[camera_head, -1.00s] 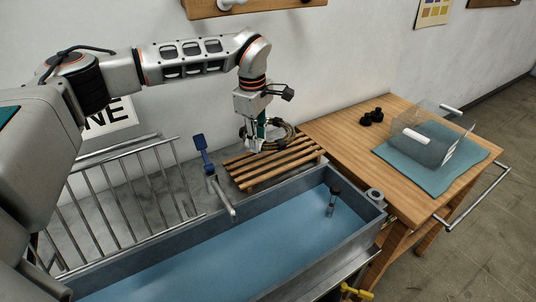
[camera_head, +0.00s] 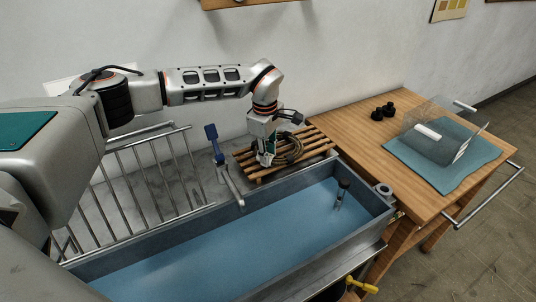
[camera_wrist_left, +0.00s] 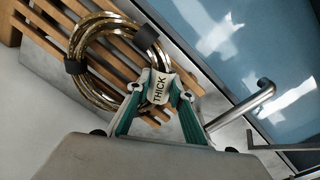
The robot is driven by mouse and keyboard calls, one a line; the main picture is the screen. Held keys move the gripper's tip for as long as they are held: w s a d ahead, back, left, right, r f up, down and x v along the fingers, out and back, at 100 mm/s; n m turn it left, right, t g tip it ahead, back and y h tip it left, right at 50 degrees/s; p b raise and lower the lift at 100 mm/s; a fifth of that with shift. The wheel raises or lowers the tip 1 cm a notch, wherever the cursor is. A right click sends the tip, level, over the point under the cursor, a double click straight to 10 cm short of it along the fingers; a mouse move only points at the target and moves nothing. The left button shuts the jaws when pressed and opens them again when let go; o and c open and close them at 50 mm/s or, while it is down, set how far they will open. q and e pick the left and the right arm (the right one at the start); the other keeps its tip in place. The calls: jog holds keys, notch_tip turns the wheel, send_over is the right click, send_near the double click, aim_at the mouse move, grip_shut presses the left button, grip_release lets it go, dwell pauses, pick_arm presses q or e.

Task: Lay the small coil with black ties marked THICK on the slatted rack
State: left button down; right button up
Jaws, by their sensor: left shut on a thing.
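The small coil (camera_head: 290,150) of cane shows beside my left gripper (camera_head: 265,160), over the slatted wooden rack (camera_head: 318,139). In the left wrist view the coil (camera_wrist_left: 82,32) is golden brown with black ties. A white tag (camera_wrist_left: 160,88) reading THICK sits between the fingertips of my left gripper (camera_wrist_left: 160,84), which is shut on the coil at that tag. The rack's slats (camera_wrist_left: 122,72) show beneath and through the coil. The coil appears at or very near the slats; I cannot tell whether it rests on them. My right gripper is not in view.
A water-filled trough (camera_head: 150,264) lies in front of the rack. A tap with a blue lever (camera_head: 211,132) stands left of the rack, close to my gripper. A metal rail rack (camera_head: 150,165) is further left. A wooden table (camera_head: 365,139) holds black pieces and a clear container.

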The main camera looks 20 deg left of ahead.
pick_arm(q)
jog(key=c, duration=1.8)
grip_release()
jog(key=r, duration=0.8)
jog(key=s+r, duration=0.1)
jog(key=r, duration=0.3)
jog(key=shift+a+b, duration=0.1)
jog(key=shift+b, duration=0.3)
jog(key=shift+s, duration=0.1)
